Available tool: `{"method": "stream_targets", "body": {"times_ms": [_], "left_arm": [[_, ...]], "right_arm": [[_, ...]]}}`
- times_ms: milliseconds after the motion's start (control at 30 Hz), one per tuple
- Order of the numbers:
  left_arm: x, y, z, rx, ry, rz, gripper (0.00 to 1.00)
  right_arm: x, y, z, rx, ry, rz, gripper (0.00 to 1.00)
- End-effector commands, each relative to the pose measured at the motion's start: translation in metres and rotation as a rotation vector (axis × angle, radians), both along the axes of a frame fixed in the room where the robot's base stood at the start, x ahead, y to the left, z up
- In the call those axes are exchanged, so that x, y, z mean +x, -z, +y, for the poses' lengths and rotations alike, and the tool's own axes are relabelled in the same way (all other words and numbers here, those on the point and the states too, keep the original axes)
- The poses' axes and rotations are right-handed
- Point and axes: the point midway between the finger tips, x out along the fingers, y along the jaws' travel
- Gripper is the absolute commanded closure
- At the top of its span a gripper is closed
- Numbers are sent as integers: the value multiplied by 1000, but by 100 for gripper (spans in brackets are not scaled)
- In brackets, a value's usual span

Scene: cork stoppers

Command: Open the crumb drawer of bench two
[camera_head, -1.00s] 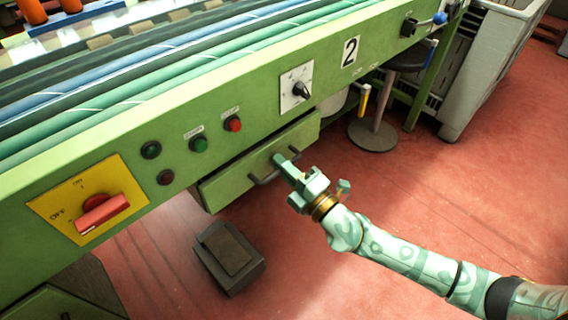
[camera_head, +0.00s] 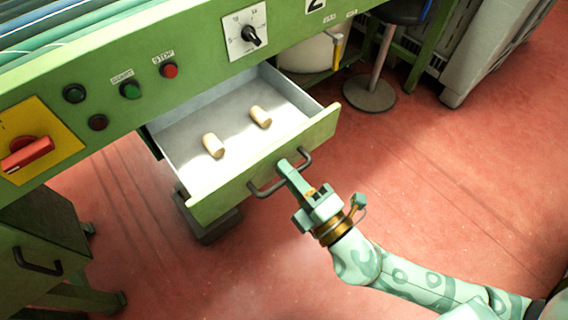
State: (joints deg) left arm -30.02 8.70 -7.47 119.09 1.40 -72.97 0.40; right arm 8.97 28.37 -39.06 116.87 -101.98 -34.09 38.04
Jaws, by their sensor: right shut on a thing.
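The crumb drawer (camera_head: 232,187) of bench two (camera_head: 195,60) stands pulled out from under the green bench, its grey inside showing. Two cork stoppers lie in it, one (camera_head: 213,145) toward the left and one (camera_head: 260,116) farther right. My right gripper (camera_head: 289,172) is shut on the drawer's dark bar handle (camera_head: 265,189) at the front, and its fingers hide part of the handle. My left gripper is not in view.
A red switch on a yellow plate (camera_head: 60,138) is at the left. A green cabinet with a handle (camera_head: 38,262) stands at lower left. The red floor (camera_head: 455,190) is clear at right.

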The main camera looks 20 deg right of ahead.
Motion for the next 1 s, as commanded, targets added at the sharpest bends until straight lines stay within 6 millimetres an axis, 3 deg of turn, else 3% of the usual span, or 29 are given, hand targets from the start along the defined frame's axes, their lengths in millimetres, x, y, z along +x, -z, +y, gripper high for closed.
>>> {"method": "stream_targets", "body": {"times_ms": [467, 500, 1000], "left_arm": [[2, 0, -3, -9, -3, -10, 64], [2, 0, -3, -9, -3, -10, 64], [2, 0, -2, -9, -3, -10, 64]], "right_arm": [[-4, 2, -1, -2, -4, 6, 100], [-4, 2, -1, -2, -4, 6, 85], [-6, 1, -2, -2, -2, 2, 85]]}}
